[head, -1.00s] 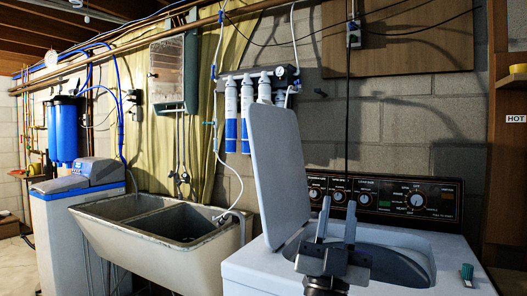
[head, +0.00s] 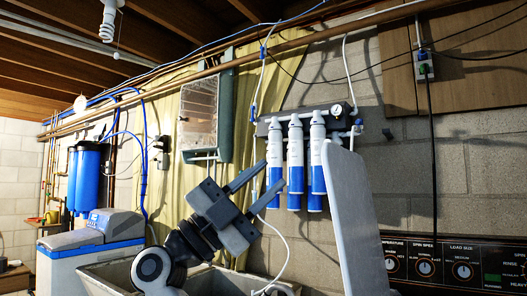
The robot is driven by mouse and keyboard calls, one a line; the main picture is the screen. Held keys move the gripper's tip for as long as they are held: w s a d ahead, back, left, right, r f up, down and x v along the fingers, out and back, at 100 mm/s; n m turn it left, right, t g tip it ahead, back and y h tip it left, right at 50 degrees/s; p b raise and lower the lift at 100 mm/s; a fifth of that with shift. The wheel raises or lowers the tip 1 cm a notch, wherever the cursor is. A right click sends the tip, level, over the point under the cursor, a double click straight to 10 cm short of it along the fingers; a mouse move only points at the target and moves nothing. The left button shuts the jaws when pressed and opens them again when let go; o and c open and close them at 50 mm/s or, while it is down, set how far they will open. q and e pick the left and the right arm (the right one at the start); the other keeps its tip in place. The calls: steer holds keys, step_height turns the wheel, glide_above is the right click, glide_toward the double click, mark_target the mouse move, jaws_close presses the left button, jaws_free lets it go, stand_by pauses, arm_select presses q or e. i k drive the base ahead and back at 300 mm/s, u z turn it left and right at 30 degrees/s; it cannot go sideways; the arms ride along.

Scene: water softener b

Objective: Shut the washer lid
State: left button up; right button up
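The washer lid (head: 355,225) is a pale grey panel standing upright, open, at the lower middle right of the head view. Its lower end is cut off by the frame. The washer's dark control panel (head: 455,265) with knobs shows behind it on the right. The washer's top and tub opening are out of view.
A utility sink (head: 112,280) is below my gripper. White-and-blue filter cartridges (head: 295,165) hang on the wall behind, near the lid's upper end. A white hose (head: 283,250) hangs between gripper and lid. A water softener (head: 90,250) stands at left.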

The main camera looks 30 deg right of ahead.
mark_target(362, 264)
steer(key=z, duration=0.25)
steer(key=i, duration=1.2)
steer(key=z, duration=0.55)
